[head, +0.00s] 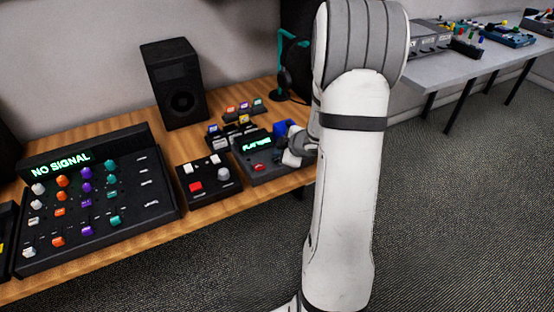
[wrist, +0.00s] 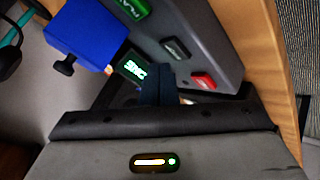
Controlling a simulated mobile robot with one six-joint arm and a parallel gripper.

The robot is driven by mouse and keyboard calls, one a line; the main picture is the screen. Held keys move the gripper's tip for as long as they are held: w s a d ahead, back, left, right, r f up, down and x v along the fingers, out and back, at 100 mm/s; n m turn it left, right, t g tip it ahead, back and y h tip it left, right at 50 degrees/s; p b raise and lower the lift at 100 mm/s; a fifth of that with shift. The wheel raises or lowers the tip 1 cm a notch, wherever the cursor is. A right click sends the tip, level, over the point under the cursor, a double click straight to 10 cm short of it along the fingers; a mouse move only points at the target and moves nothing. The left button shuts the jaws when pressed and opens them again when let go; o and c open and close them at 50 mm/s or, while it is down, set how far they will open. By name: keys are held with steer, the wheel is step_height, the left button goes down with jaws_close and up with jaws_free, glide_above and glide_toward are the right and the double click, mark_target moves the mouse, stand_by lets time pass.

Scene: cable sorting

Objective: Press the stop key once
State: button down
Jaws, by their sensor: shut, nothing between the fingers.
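The player device (head: 270,172) is a dark grey box on the wooden table, with a lit green display (head: 257,143). In the wrist view its sloping face holds a green key (wrist: 127,8), a dark key (wrist: 176,48) and a red key (wrist: 203,81) in a row. The key labels are too small to read surely, so I cannot tell which is stop. My gripper (wrist: 158,84) is shut and empty, its dark fingers close to the device, left of the red key in that view. I cannot tell whether they touch it. In the head view my arm partly hides the device's right side.
A blue box (wrist: 82,33) with a black knob stands beside the device. A small box with a red button (head: 195,187) and a large mixer (head: 160,205) stand to the left. A speaker (head: 174,82) and headphones (head: 290,70) are behind.

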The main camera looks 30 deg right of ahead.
steer(key=shift+f, duration=0.45)
steer(key=shift+f+b, duration=0.35)
steer(key=shift+b, duration=0.15)
stand_by(0.7)
steer(key=shift+r, duration=0.1)
steer(key=shift+r+p, duration=0.7)
steer(key=shift+p, duration=0.25)
step_height(320, 180, up, 5)
steer(key=p, duration=0.5)
stand_by(0.5)
